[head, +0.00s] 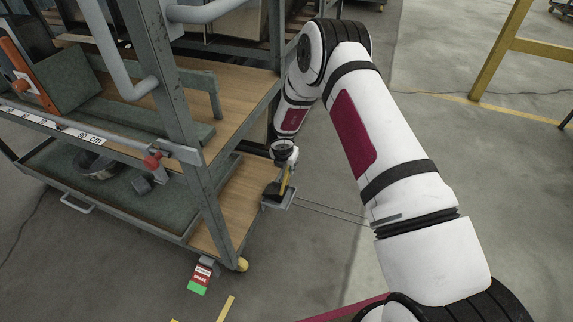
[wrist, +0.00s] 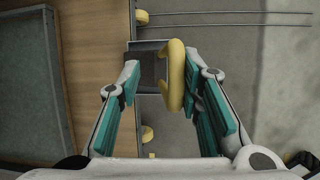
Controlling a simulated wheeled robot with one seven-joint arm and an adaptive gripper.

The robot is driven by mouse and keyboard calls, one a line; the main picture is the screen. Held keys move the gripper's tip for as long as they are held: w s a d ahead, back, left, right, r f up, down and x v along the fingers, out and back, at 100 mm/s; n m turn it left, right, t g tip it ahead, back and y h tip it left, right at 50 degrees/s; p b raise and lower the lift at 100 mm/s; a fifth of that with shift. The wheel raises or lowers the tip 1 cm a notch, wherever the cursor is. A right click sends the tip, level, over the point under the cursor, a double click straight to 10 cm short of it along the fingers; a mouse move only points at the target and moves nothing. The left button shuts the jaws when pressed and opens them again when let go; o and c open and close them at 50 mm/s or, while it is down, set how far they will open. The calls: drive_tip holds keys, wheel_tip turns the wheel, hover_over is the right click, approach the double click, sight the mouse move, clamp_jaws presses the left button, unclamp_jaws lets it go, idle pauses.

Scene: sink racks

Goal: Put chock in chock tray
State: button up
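The chock is a dark block (wrist: 150,70) with a yellow curved handle (wrist: 176,75). In the head view the dark chock (head: 273,190) sits in a small grey tray (head: 287,202) at the cart's right side; the tray's grey rim (wrist: 148,45) also shows in the wrist view. My gripper (wrist: 170,78) is open, its teal-padded fingers wide apart on either side of the chock and handle. The yellow handle is near the right finger; I cannot tell whether they touch. In the head view my gripper (head: 284,165) is just above the chock and partly hides it.
A grey metal cart with wooden shelves (head: 245,195) stands left of the tray. Its upright post (head: 205,180) and bent grey handle (head: 125,80) stand close by. A lower green-lined tray (head: 150,205) holds dark items. Open concrete floor (head: 300,260) lies to the right.

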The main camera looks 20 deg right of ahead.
drive_tip(key=shift+r, duration=0.2)
drive_tip(key=p+v, duration=0.3)
drive_tip(key=v, duration=0.9)
